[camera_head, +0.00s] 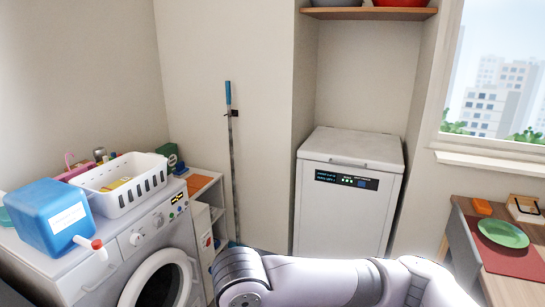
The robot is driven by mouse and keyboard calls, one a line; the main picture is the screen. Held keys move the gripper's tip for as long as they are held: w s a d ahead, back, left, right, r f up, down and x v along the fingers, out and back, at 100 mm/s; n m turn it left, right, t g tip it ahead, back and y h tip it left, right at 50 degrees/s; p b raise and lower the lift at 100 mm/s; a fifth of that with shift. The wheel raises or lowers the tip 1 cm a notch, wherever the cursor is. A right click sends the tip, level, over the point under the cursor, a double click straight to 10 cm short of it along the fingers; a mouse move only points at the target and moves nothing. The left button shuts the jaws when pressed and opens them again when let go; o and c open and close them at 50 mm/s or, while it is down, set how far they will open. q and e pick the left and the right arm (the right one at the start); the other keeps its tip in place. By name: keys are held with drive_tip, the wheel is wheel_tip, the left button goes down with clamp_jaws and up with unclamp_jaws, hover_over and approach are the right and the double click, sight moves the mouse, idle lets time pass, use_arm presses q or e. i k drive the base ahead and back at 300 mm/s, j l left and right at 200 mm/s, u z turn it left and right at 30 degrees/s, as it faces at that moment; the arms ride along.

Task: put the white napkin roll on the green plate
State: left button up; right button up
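The green plate (502,233) lies on a red placemat on the wooden table at the right edge of the view. I cannot make out a white napkin roll anywhere in the view. One of my arms crosses the bottom of the view, from the middle to the right, and hides what is behind it. Neither of my grippers shows.
A red placemat (515,262) lies on the wooden table (503,290). Behind the plate are an orange block (482,207) and a small wooden holder (523,207). At left, a washing machine (117,262) carries a white basket (125,188) and a blue container (50,217). A white chest appliance (345,205) stands in the alcove.

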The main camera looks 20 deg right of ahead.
sight(502, 233)
drive_tip(key=i+l+z, duration=0.2)
drive_tip(key=i+z, duration=0.2)
drive_tip(key=i+l+z, duration=0.1)
drive_tip(key=i+z, duration=0.65)
drive_tip(key=i+j+z, duration=0.2)
drive_tip(key=i+z, duration=0.2)
